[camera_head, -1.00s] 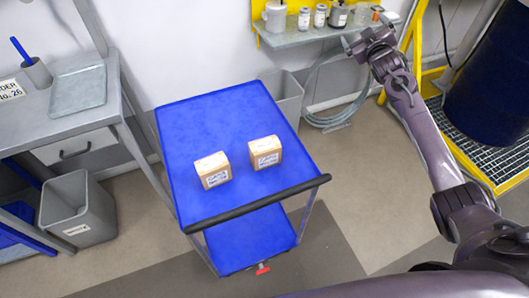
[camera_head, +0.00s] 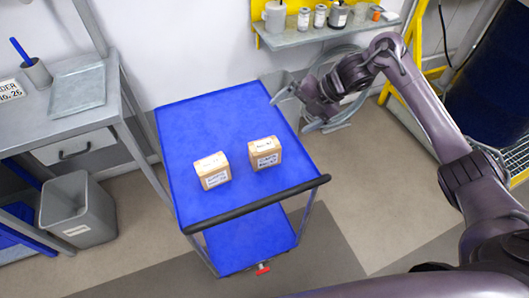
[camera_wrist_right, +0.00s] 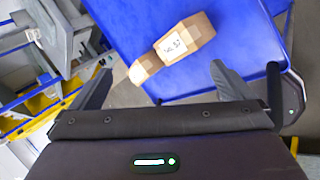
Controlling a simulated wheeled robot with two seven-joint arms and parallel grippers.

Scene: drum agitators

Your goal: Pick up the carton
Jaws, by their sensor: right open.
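Two small tan cartons with white labels stand side by side on the blue top of a cart (camera_head: 190,125). The left carton (camera_head: 212,171) is nearer the cart's handle, and the right carton (camera_head: 265,153) is slightly farther back. My right gripper (camera_head: 289,114) is open and empty above the cart's right edge, apart from both cartons. In the right wrist view a labelled carton (camera_wrist_right: 185,40) and part of another (camera_wrist_right: 143,68) show beyond the open fingers (camera_wrist_right: 163,82). My left gripper is out of view.
The cart's black handle (camera_head: 260,204) runs along its near side. A grey workbench (camera_head: 115,98) with a tray (camera_head: 78,90) stands at left, above a grey bin (camera_head: 78,210). A wall shelf (camera_head: 320,35) holds several containers. The cart top around the cartons is clear.

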